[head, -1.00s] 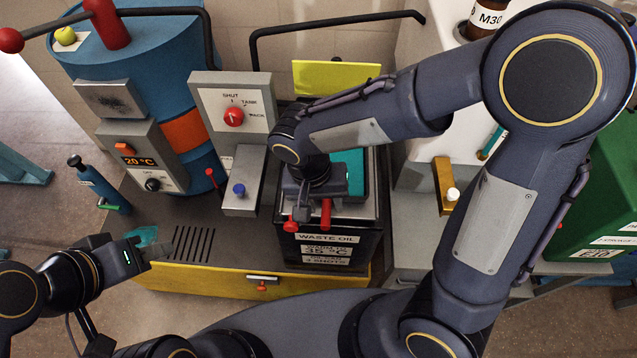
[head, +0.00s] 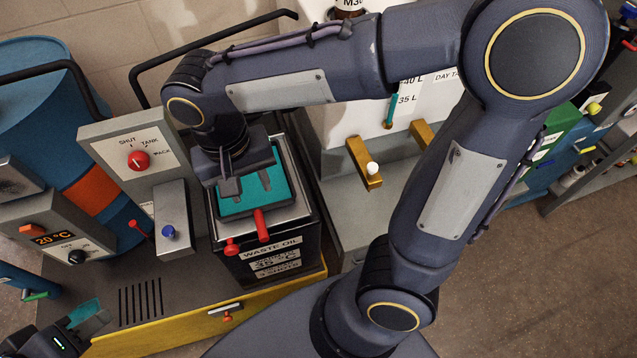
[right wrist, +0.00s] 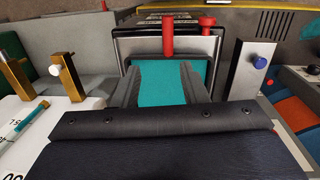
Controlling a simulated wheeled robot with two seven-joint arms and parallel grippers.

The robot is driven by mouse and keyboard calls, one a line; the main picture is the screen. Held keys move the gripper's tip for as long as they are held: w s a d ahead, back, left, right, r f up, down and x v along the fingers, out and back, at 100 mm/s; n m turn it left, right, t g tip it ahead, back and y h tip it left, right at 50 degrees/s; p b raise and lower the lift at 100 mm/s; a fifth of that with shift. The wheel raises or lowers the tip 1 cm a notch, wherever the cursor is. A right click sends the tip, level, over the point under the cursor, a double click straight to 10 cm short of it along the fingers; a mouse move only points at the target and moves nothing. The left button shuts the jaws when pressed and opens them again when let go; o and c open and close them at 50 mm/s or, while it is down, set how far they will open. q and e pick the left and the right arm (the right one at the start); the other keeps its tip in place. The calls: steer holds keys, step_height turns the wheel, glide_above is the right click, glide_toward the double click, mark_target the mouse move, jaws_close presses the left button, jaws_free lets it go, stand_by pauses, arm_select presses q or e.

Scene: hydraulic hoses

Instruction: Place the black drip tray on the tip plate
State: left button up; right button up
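A black waste oil box (head: 310,228) has a grey rim and a teal top surface (head: 277,182). My right gripper (head: 232,188) is over that top, pointing down. In the right wrist view its two fingers (right wrist: 163,88) stand apart, with only the teal surface (right wrist: 172,82) showing between them. My left gripper (head: 90,324) is at the bottom left corner, partly cut off. A teal patch (head: 84,311) shows at its fingers; whether it is held is unclear.
Red knobs (head: 262,225) stick out at the box's front. A selector panel (head: 130,150) and a blue-knob block (head: 172,215) stand left of it. A brass lever block (head: 364,163) is to the right. A black rail (head: 215,38) runs behind. The slotted deck (head: 165,285) has free room.

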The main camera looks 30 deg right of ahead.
steer(key=s+d+n+t+y, duration=0.1)
steer(key=s+d+t+y, duration=0.3)
steer(key=d, duration=0.7)
steer(key=s+t, duration=0.2)
steer(key=s, duration=0.2)
steer(key=shift+s+y, duration=0.3)
steer(key=shift+s, duration=0.05)
